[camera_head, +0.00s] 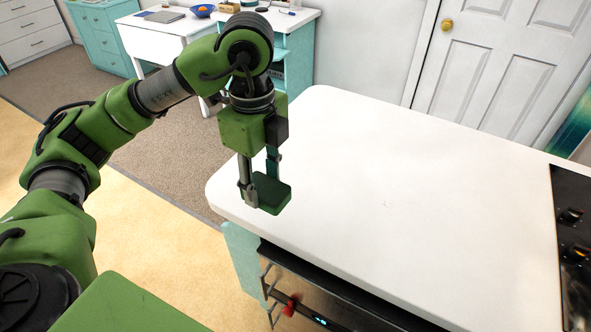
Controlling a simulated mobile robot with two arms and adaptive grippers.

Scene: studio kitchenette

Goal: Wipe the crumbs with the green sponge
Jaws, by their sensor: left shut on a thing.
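The green sponge (273,194) is between the fingers of my left gripper (259,185), which is shut on it. The gripper points down over the left end of the white countertop (330,150). The sponge is close to the counter's left front edge; I cannot tell whether it touches the surface. A few tiny dark specks, likely the crumbs (386,204), lie on the counter to the right of the sponge. My right gripper is not in view.
A black cooktop with knobs (572,215) borders the counter on the right. A black-topped appliance with a red part (290,306) is below the front edge. The counter between sponge and specks is clear. A white door (500,70) stands behind.

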